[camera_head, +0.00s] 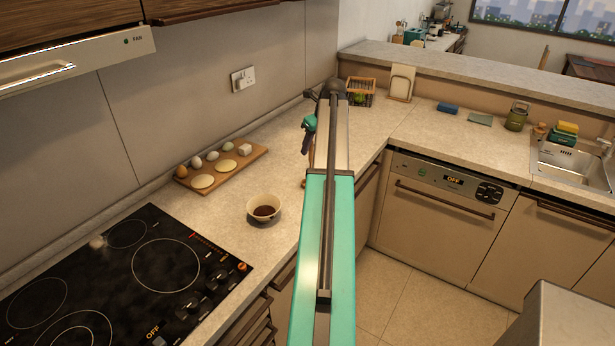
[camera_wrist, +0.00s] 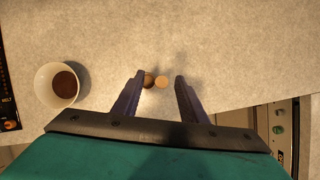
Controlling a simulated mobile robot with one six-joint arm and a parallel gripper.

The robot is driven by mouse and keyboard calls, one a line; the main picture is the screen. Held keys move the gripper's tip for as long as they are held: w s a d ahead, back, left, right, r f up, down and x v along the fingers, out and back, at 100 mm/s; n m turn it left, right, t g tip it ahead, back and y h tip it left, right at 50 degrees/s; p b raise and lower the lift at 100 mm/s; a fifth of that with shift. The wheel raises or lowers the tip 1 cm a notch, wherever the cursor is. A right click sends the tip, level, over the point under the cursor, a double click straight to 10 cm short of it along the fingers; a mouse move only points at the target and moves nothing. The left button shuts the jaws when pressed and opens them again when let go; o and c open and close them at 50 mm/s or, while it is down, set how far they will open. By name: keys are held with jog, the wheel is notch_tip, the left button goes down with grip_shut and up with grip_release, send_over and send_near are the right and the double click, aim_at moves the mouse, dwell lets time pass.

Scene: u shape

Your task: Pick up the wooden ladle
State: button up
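My gripper (camera_wrist: 160,79) is open in the wrist view, its two dark fingers spread above the counter. Between the fingertips show a small brown round shape (camera_wrist: 148,81) and a paler tan round one (camera_wrist: 162,82), close together. They look wooden and may be parts of the ladle, but I cannot tell for sure. No full ladle shape with a handle is clear in either view. In the head view my gripper (camera_head: 307,143) is partly hidden beside my teal arm, which also covers part of the counter.
A bowl with dark contents (camera_head: 264,209) stands on the counter, also in the wrist view (camera_wrist: 57,86). A board (camera_head: 222,168) with eggs and round pieces lies behind it. The black cooktop (camera_head: 120,275) is at left. A wire basket (camera_head: 361,91) stands in the far corner.

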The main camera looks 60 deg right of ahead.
jog(key=shift+w+f, duration=0.1)
jog(key=shift+f, duration=0.1)
dwell(0.3)
jog(key=shift+p+x, duration=1.35)
jog(key=shift+x, duration=1.2)
grip_shut()
